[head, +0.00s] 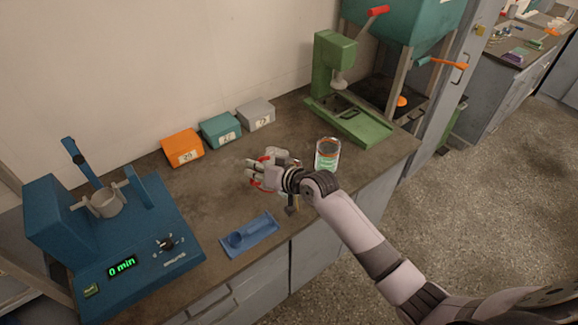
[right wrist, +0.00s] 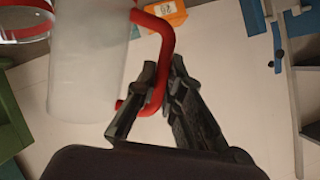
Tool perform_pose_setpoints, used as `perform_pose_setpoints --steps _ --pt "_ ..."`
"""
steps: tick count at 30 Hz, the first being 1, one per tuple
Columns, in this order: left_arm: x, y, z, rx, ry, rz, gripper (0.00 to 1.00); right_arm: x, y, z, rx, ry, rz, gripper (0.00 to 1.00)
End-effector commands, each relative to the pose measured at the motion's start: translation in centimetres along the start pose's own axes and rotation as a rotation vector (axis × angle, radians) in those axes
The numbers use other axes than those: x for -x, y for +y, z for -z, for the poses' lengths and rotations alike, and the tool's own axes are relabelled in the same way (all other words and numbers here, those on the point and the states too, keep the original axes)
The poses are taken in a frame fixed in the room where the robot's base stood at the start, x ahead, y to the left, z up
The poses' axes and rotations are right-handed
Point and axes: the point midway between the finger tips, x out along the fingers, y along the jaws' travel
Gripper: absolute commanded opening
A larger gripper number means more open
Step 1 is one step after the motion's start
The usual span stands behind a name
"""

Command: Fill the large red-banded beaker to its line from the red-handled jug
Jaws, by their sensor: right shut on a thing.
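The red-handled jug (right wrist: 88,70) has a pale, cloudy body and a red handle (right wrist: 167,45). My right gripper (right wrist: 163,72) is shut on that handle. In the head view the jug (head: 281,154) is small and partly hidden by my right gripper (head: 260,173), so I cannot tell its tilt or content. The large red-banded beaker (head: 327,156) stands upright on the bench just right of the jug, clear with a red band and a green label. The beaker's red band also shows in the right wrist view (right wrist: 25,33), beside the jug. My left gripper is not in view.
Orange (head: 183,149), teal (head: 221,131) and grey (head: 256,115) boxes stand along the wall. A blue machine (head: 60,220) reading "0 min" is at left. A green press (head: 345,110) stands behind the beaker. A blue tray (head: 262,234) with a scoop lies at the front edge.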

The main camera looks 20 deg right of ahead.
Motion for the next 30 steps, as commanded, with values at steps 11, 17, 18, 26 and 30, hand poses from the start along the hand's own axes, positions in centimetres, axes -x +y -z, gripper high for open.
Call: perform_pose_setpoints --steps 11,17,18,26,30 --pt "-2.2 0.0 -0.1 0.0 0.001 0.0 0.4 0.6 1.3 2.1 -0.172 -0.032 0.072 0.0" --pt "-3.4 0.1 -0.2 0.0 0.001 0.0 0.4 0.7 1.9 2.7 -0.263 -0.047 0.11 0.0" --pt "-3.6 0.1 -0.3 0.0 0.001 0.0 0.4 0.7 2.0 2.8 -0.281 -0.052 0.117 0.0" --pt "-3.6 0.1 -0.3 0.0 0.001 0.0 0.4 0.9 1.9 3.2 -0.315 -0.059 0.132 0.0" --pt "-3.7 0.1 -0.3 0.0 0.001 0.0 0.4 0.8 2.0 3.1 -0.321 -0.06 0.135 0.0"
